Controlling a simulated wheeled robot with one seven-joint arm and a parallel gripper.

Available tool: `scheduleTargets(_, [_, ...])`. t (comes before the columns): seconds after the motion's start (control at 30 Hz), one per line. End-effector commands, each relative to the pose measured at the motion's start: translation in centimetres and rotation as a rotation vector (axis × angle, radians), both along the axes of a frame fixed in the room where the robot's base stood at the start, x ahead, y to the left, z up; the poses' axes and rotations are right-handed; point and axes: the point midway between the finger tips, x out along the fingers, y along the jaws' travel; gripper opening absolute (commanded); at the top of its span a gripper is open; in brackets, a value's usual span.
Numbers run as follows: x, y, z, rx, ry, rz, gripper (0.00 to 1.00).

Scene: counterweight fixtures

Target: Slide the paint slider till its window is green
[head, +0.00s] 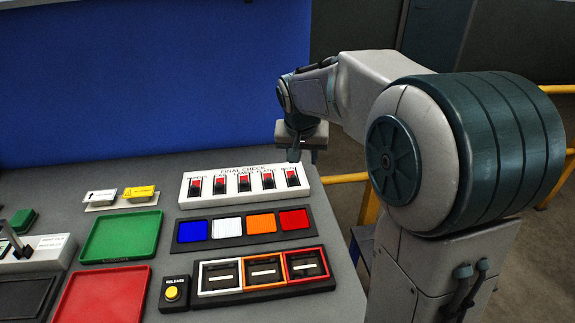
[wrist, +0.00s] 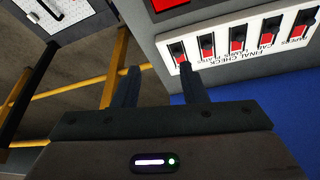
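The white FINAL CHECK panel (head: 248,200) stands on the bench and carries a row of black sliders, each with a red window. Its small labels are too blurred to tell surely which is paint. The rightmost slider (head: 292,177) shows red; it is the leftmost one in the wrist view (wrist: 176,50), its label hidden. My gripper (head: 303,157) is just behind the panel's right end. In the wrist view my gripper (wrist: 159,68) is open with nothing between its fingers, one fingertip overlapping the lower end of that slider. I cannot tell whether they touch.
In front of the panel lie a strip of blue, white, orange and red squares (head: 245,239) and a framed three-slot holder (head: 198,290). A yellow RELEASE button (head: 172,293), a green tray (head: 122,260) and a red tray (head: 75,295) are left. Yellow rails (head: 345,178) run beyond the bench.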

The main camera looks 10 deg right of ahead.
Motion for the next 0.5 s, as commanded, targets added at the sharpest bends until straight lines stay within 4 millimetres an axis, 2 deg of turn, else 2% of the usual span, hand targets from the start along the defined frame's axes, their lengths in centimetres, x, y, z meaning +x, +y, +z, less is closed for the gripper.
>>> scheduleTargets(0.03, [2.0, 0.3, -1.0, 0.001, -0.001, -0.016, 0.39])
scheduleTargets(0.2, [6.9, 0.8, -3.2, 0.006, -0.019, -0.073, 0.39])
scheduleTargets(0.33, [9.3, 1.2, -4.5, 0.010, -0.028, -0.103, 0.39])
scheduleTargets(0.5, [10.7, 1.3, -5.3, 0.013, -0.035, -0.121, 0.39])
